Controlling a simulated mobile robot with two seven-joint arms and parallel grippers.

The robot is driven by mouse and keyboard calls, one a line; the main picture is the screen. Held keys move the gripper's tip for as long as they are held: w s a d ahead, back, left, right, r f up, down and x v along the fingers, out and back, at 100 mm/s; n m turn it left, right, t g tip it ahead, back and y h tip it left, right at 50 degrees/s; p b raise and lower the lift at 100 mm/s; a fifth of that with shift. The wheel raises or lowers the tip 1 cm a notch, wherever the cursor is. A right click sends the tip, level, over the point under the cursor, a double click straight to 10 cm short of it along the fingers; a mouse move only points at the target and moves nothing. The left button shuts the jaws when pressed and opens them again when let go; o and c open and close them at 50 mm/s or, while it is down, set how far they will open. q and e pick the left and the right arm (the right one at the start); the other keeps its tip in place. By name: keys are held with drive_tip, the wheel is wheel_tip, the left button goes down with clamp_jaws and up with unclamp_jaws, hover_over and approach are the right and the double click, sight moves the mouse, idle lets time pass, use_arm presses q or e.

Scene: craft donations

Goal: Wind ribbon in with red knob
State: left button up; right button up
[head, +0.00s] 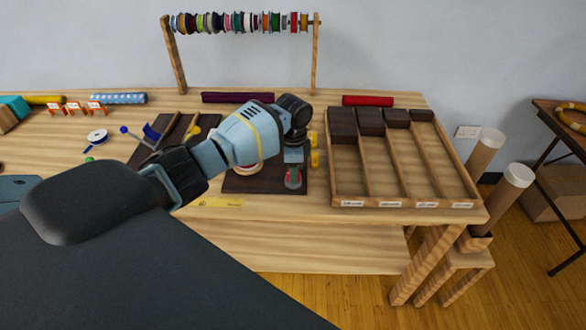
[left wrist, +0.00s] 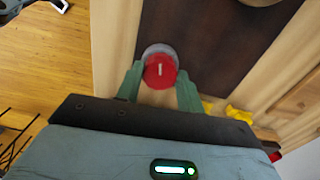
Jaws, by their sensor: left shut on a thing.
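The red knob (head: 293,181) stands at the right front of a dark board (head: 238,184) on the table. In the left wrist view the red knob (left wrist: 160,72) has a white mark on top and a pale round base. My left gripper (head: 294,170) reaches down over it from above, with its green fingers (left wrist: 159,86) on either side, shut on the knob. A pale ring with a red edge (head: 249,168), perhaps a reel, shows partly behind my left arm. I cannot make out the ribbon; my arm hides much of the board. My right gripper is out of view.
A wooden tray (head: 352,203) with long compartments and dark blocks stands close on the right. Yellow pieces (head: 314,158) lie between board and tray. A rack of ribbon spools (head: 316,55) stands behind. A yellow strip (head: 222,202) lies at the table's front edge.

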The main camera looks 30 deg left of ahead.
use_arm(q)
drive_tip(key=m, duration=0.6)
drive_tip(key=shift+m, duration=1.9)
drive_tip(key=o, duration=1)
drive_tip(key=shift+r, duration=0.1)
